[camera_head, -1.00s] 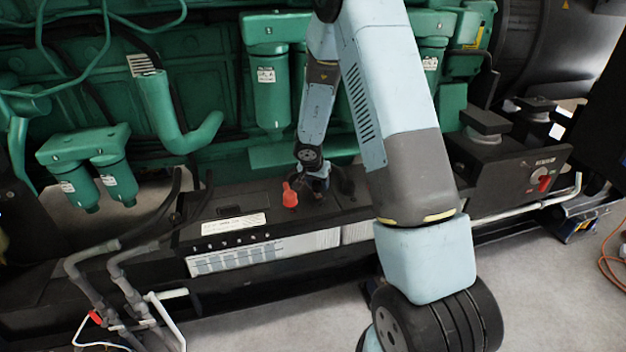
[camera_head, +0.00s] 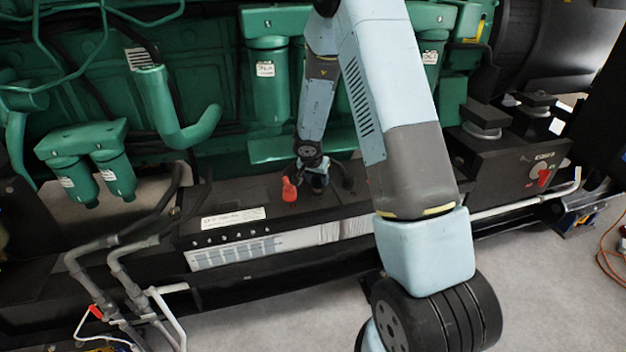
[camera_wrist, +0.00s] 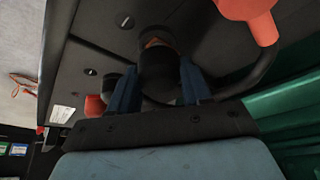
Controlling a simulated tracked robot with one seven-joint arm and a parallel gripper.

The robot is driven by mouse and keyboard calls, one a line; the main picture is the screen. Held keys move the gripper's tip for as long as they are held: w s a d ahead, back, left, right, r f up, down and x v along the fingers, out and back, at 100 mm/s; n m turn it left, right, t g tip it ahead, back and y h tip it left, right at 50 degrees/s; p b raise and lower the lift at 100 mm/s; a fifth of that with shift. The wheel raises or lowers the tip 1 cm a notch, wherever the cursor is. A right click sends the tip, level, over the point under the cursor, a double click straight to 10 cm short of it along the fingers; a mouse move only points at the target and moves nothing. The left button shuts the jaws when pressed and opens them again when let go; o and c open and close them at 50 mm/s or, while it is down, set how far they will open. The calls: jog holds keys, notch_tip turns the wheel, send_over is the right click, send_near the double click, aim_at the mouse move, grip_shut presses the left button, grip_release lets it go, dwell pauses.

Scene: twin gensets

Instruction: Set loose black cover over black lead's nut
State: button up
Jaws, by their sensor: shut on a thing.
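In the wrist view my gripper (camera_wrist: 158,70) has its two blue fingers closed on either side of a black round cover (camera_wrist: 162,75). A copper-brown patch shows at the cover's far end, and I cannot tell whether the cover is seated on anything. A black lead (camera_wrist: 255,72) curves close by on the right. The nut itself is not clearly visible. In the head view my gripper (camera_head: 318,178) is low over the black battery top, with the black lead (camera_head: 346,178) just to its right. Its fingers are small and partly hidden there.
A red cover (camera_head: 289,190) stands just left of my gripper, also at the wrist view's top right (camera_wrist: 248,8). A second red piece (camera_wrist: 95,106) and a short black cylinder (camera_wrist: 110,86) show at the left there. Green filters (camera_head: 265,85) and engine pipes stand behind.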

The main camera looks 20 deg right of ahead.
jog(key=shift+f, duration=1)
jog(key=o, duration=1.1)
jog(key=shift+o, duration=0.5)
jog(key=shift+o, duration=1.1)
jog(key=shift+r, duration=3.5)
